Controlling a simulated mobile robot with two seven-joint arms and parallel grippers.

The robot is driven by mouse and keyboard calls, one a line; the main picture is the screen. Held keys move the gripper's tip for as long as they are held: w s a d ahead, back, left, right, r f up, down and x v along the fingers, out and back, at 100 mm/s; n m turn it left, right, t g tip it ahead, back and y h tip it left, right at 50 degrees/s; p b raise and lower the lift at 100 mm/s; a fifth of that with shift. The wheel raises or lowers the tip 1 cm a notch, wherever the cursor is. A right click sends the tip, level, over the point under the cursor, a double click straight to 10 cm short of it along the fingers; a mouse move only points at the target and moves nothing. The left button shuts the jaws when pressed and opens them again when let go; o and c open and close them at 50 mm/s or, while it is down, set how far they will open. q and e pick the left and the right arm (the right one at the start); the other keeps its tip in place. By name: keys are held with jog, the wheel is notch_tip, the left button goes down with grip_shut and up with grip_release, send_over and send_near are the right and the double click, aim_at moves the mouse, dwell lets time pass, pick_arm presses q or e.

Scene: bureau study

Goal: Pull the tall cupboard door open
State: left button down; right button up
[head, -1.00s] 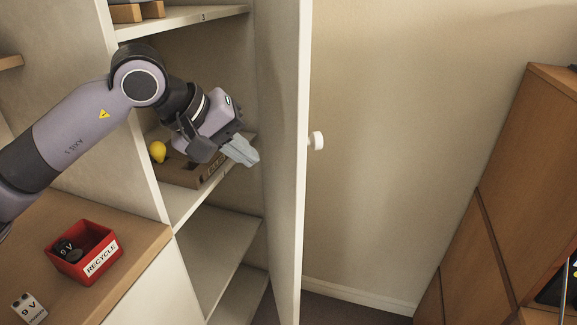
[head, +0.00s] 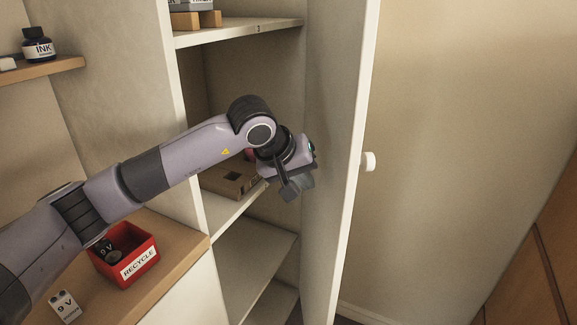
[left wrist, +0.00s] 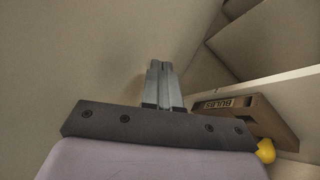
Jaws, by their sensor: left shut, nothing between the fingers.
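The tall cupboard door (head: 338,200) stands open on the right, its inner face towards the shelves. Its white round knob (head: 368,161) is on the outer side. My left gripper (head: 298,188) is shut and empty, inside the cupboard opening close to the door's inner face. In the left wrist view the shut fingers (left wrist: 163,84) point at a pale panel (left wrist: 90,60), which looks like the door's inner face. I cannot tell whether they touch it. My right gripper is not in view.
Cupboard shelves (head: 255,258) lie behind and below my left gripper. A brown box (head: 228,178) sits on one; a yellow thing (left wrist: 266,151) shows beside it in the wrist view.

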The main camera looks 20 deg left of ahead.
pick_arm(q)
jog(key=shift+w+d, duration=0.3)
jog(key=shift+d, duration=0.3)
jog(key=shift+w+d, duration=0.3)
jog(key=shift+d, duration=0.25)
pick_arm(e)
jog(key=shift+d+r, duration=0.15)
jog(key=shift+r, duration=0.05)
